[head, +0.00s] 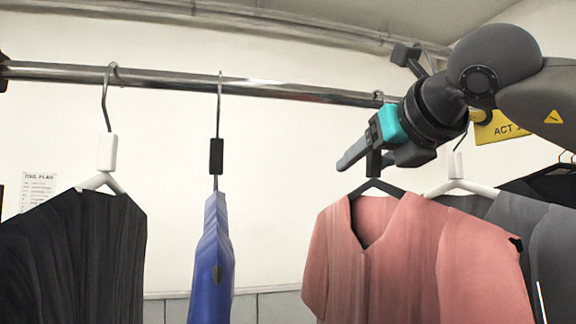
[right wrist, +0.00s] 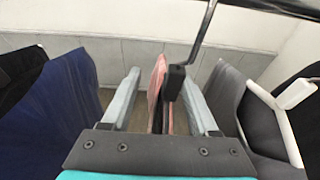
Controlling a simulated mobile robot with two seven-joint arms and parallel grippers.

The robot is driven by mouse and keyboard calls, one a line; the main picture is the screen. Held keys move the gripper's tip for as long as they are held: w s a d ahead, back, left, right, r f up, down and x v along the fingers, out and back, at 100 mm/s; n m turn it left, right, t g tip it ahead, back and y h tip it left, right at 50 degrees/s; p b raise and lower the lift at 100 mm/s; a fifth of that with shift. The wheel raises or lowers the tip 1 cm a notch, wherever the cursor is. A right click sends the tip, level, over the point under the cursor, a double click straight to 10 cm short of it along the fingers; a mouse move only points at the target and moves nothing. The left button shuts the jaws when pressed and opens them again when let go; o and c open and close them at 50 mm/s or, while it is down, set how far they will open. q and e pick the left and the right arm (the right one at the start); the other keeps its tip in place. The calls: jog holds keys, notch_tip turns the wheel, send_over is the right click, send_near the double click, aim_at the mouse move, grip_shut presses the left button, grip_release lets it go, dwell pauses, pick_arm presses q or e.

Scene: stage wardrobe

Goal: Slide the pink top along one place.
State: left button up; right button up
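The pink top (head: 385,255) hangs from the rail (head: 290,91) on a black hanger with a black block (head: 374,163) on its neck. My right gripper (head: 347,162) reaches in from the right at the height of this block. In the right wrist view my right gripper (right wrist: 161,78) is open, its two grey fingers standing either side of the black block (right wrist: 175,82) and the edge of the pink top (right wrist: 157,85). The block is closer to the right finger; whether it touches is unclear. My left gripper is not in view.
A blue garment (head: 211,265) hangs left of the pink top with a gap between, and a black one (head: 75,260) farther left. A grey garment (head: 503,225) on a white hanger (head: 458,187) hangs close on the right. A yellow sign (head: 500,127) is behind my arm.

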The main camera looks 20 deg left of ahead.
jog(key=shift+s+a+b, duration=1.45)
jog(key=shift+s+a, duration=1.55)
jog(key=shift+a, duration=1.5)
jog(key=s+d+b, duration=0.7)
jog(key=s+d, duration=0.1)
jog(key=s, duration=0.2)
jog(key=shift+d+b, duration=0.25)
jog(key=shift+b, duration=0.1)
